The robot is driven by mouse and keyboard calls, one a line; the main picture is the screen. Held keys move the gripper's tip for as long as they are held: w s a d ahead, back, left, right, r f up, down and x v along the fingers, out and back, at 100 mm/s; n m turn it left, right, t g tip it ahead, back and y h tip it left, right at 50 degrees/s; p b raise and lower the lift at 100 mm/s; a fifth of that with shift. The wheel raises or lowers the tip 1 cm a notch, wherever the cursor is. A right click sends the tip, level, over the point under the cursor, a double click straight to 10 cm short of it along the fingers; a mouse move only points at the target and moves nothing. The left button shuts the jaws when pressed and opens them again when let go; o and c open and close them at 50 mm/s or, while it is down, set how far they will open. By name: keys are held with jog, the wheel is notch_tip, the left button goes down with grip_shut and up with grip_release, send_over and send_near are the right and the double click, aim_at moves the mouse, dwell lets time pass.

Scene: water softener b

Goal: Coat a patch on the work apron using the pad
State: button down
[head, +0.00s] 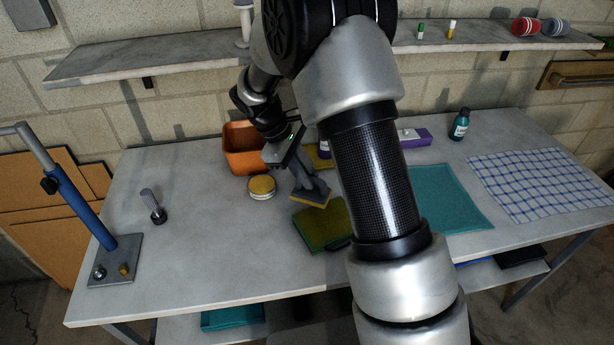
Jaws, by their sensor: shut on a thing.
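My gripper (303,180) is over the middle of the table, pointing down. It is shut on a small pad with a grey top and a yellow lower edge, the pad (312,198). The pad is just above or touching the table top; I cannot tell which. A teal cloth (450,198), which looks like the work apron, lies flat to the right, partly hidden behind my arm. A round white tin with a yellow top (262,187) stands left of the pad. A green slab with a yellowish edge (322,226) lies just in front of the pad, its right side hidden by my arm.
An orange bin (244,148) stands behind the tin. A dark bottle (460,124) and a purple box (415,138) stand at the back. A blue checked cloth (540,184) lies far right. A blue post stand (82,215) and a brush-like tool (153,206) are left. The front-left table is clear.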

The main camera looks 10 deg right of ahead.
jog(key=shift+r+p, duration=0.65)
jog(key=shift+r, duration=0.55)
